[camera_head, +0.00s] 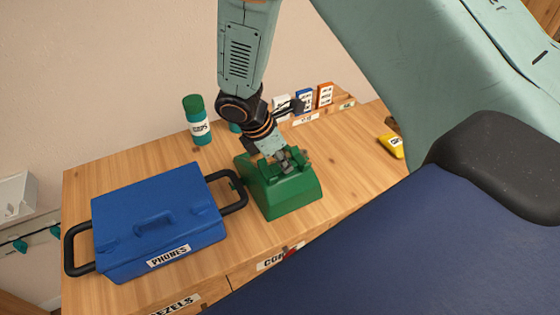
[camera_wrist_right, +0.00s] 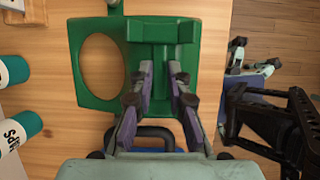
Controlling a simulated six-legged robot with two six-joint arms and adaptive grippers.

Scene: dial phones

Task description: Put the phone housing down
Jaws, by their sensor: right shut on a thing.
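The green phone housing (camera_head: 290,198) is at the front middle of the wooden table, right of the blue case. It looks upright, with its sloped face toward the table's front. I cannot tell whether its base touches the wood or hangs just above it. My right gripper (camera_head: 284,160) comes down from above and is shut on the upper part of the housing. In the right wrist view, the housing (camera_wrist_right: 92,92) shows its large round opening left of the fingers (camera_wrist_right: 163,75), which hide part of its raised cradle. My left gripper does not show in the head view.
A blue case (camera_head: 180,205) marked PHONES stands left, its black handle close to the housing. A green-capped cups tube (camera_head: 199,128) stands behind. Small boxes (camera_head: 325,95) line the back, and a yellow item (camera_head: 391,146) lies right. Bare wood (camera_head: 345,150) is right of the housing.

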